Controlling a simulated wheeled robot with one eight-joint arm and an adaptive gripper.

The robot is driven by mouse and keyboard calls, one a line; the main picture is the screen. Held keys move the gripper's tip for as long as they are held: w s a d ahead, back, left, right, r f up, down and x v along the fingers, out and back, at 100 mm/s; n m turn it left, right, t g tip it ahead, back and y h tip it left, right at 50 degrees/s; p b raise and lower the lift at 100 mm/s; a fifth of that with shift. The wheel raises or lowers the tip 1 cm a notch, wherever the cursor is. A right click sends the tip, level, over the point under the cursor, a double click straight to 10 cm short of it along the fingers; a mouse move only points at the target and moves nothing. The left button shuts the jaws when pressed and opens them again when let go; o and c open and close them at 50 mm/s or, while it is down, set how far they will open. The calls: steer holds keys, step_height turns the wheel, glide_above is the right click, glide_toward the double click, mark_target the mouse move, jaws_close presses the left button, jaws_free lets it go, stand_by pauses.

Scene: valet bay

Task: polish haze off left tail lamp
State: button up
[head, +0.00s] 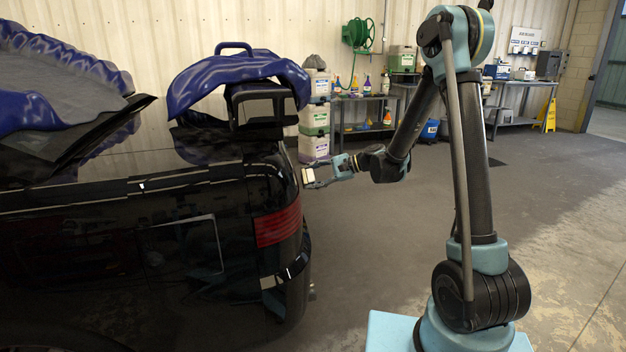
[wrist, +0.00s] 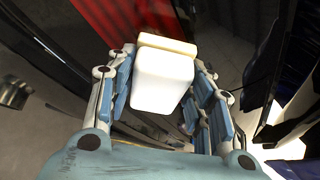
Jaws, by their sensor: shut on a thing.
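The red tail lamp (head: 277,226) sits at the rear corner of the black car in the head view. A red ribbed lamp face (wrist: 122,22) also shows at the top of the wrist view, beyond my gripper. My gripper (head: 309,177) is shut on a pale block-shaped pad (wrist: 163,75), white with a cream layer at its far end. In the head view the pad (head: 307,175) is held just behind the car, above and right of the lamp. In the wrist view the pad appears apart from the lamp, though the exact gap cannot be told.
The black car (head: 110,250) fills the left, with blue covers (head: 235,72) draped over its top. Benches (head: 362,98) with bottles and bins line the back wall. A yellow floor sign (head: 550,115) stands far right. The dark floor (head: 390,225) behind the car is clear.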

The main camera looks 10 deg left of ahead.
mark_target(307, 182)
steer(key=shift+s+a+f, duration=0.1)
steer(key=shift+s+a, duration=0.1)
steer(key=shift+a, duration=0.25)
steer(key=shift+s+a, duration=0.2)
steer(key=shift+a, duration=0.25)
stand_by(0.5)
steer(key=shift+s+d, duration=0.1)
steer(key=shift+s+d, duration=0.45)
steer(key=shift+s, duration=0.4)
steer(key=shift+s+d, duration=0.4)
steer(key=shift+s, duration=0.4)
steer(key=shift+s+a, duration=0.1)
steer(key=shift+w+a, duration=0.5)
steer(key=shift+w, duration=0.4)
steer(key=shift+w+a, duration=0.5)
steer(key=shift+w, duration=0.4)
steer(key=shift+c, duration=0.3)
steer(key=shift+w+d+r, duration=0.1)
steer(key=shift+w+d, duration=0.3)
steer(key=shift+d, duration=0.5)
steer(key=shift+w+d+r, duration=0.15)
steer(key=shift+w+d, duration=0.3)
steer(key=shift+d, duration=0.5)
steer(key=shift+w+d+r, duration=0.1)
steer(key=shift+w+d, duration=0.3)
steer(key=shift+d, duration=0.5)
